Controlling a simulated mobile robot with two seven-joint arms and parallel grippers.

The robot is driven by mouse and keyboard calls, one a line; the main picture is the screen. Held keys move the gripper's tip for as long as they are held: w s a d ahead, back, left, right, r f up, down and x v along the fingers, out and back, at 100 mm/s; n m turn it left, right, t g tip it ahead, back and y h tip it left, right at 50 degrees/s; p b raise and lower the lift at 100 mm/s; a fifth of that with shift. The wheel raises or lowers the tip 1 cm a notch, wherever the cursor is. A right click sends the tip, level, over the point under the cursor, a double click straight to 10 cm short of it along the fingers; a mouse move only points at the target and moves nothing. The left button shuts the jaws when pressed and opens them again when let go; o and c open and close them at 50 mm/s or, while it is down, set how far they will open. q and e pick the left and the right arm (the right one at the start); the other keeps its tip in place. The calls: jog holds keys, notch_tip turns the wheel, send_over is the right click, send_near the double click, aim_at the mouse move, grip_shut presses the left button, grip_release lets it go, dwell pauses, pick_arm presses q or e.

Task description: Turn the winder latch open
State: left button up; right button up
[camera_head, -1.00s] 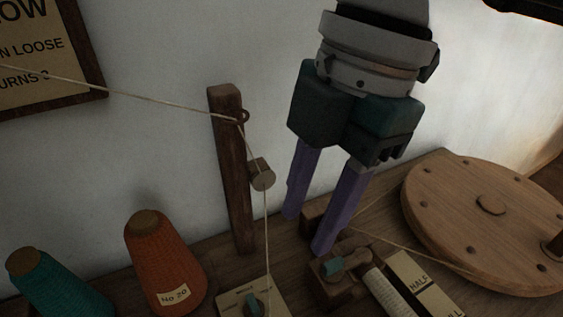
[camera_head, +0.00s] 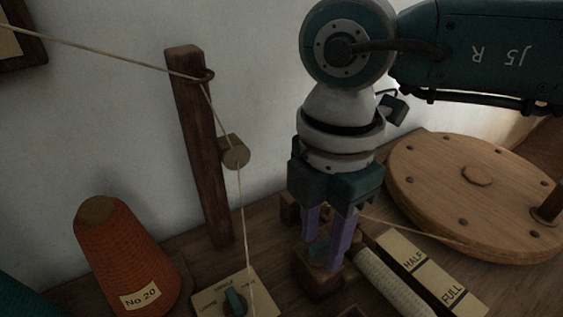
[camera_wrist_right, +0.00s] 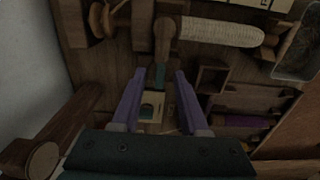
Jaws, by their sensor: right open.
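The winder latch, a small teal lever (camera_head: 318,249), sits on a wooden block (camera_head: 318,283) at the end of the cream-wound bobbin (camera_head: 390,283). In the right wrist view the latch (camera_wrist_right: 160,76) lies between my finger tips, below a round wooden piece (camera_wrist_right: 165,30). My right gripper (camera_head: 322,253) points down over the block, its two purple fingers on either side of the latch. It is open, with gaps beside the latch in the wrist view (camera_wrist_right: 159,82). The fingers partly hide the latch in the head view. My left gripper is not in view.
A large wooden wheel (camera_head: 430,178) stands right of the gripper. A post (camera_head: 203,160) with a thread guide rises to the left. A dial plate (camera_head: 210,300), an orange thread cone (camera_head: 122,255) and a HALF/FULL scale (camera_head: 432,273) lie around. A thread runs down from the post.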

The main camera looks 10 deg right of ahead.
grip_shut()
dwell(0.3)
dwell(0.3)
